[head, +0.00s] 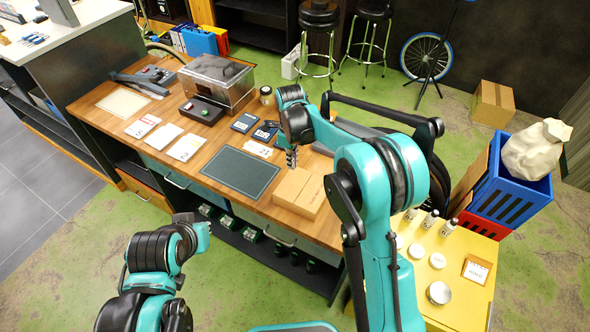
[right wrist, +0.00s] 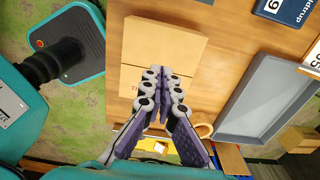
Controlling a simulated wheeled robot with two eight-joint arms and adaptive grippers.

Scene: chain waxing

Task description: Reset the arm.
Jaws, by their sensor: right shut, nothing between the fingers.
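My right gripper (head: 291,158) hangs over the right part of the wooden workbench, beside and behind a brown cardboard box (head: 299,192). In the right wrist view its fingers (right wrist: 166,74) are together and empty, in front of the box (right wrist: 160,45). I cannot tell whether the fingertips touch the box. My right arm bends high across the right side of the head view.
The workbench (head: 225,143) bears a dark mat (head: 240,172), cards, a clear-lidded machine (head: 215,80) and a grey tray (right wrist: 262,98). A yellow table (head: 410,262) with bottles and tins stands at the right, near a blue crate (head: 513,203). Green floor lies open before the bench.

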